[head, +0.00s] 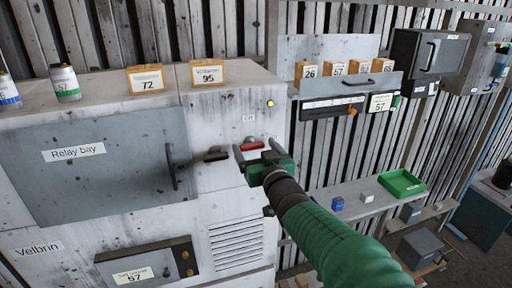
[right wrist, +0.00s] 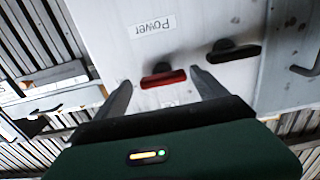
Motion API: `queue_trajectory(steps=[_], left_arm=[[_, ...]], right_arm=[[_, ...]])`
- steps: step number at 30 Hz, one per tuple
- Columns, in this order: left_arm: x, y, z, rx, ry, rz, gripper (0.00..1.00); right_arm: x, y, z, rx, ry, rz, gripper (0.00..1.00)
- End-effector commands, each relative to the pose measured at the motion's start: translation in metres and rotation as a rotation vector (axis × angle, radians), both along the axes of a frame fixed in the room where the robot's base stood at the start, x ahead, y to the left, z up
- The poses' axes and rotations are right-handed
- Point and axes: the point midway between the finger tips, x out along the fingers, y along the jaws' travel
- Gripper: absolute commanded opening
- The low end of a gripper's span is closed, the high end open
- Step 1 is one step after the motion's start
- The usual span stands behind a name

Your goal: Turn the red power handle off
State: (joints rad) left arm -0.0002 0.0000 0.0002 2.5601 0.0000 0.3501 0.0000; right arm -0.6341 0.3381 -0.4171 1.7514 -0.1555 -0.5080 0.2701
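The red power handle (head: 252,146) sits on the front of the grey-white cabinet and lies roughly level. In the right wrist view the red handle (right wrist: 163,78) shows near an upside-down "Power" label (right wrist: 153,27). My right gripper (head: 256,149) is open at the red handle, with one finger to each side. In the wrist view the handle appears between the two fingertips (right wrist: 160,80); I cannot tell whether they touch it. A black handle (head: 216,155) is just left of it and also shows in the wrist view (right wrist: 234,51). My left gripper is out of view.
The relay bay door (head: 90,160) is left of the handles. An amber lamp (head: 270,103) is above them. Boxes 72 (head: 146,79) and 95 (head: 208,73) stand on the cabinet top. A shelf with a green tray (head: 402,184) is at right.

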Motion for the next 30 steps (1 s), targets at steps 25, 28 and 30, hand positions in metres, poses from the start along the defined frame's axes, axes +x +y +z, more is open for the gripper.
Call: queue_trajectory(steps=[25, 28, 30], left_arm=[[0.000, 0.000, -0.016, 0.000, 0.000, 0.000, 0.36], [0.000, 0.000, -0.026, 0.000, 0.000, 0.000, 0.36], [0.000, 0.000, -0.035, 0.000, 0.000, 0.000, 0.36]], right_arm=[[0.000, 0.000, -0.002, -0.066, -0.025, 0.000, 0.21], [0.000, 0.000, -0.004, -0.118, -0.042, -0.001, 0.21], [-0.001, 0.000, -0.005, -0.166, -0.058, -0.001, 0.21]])
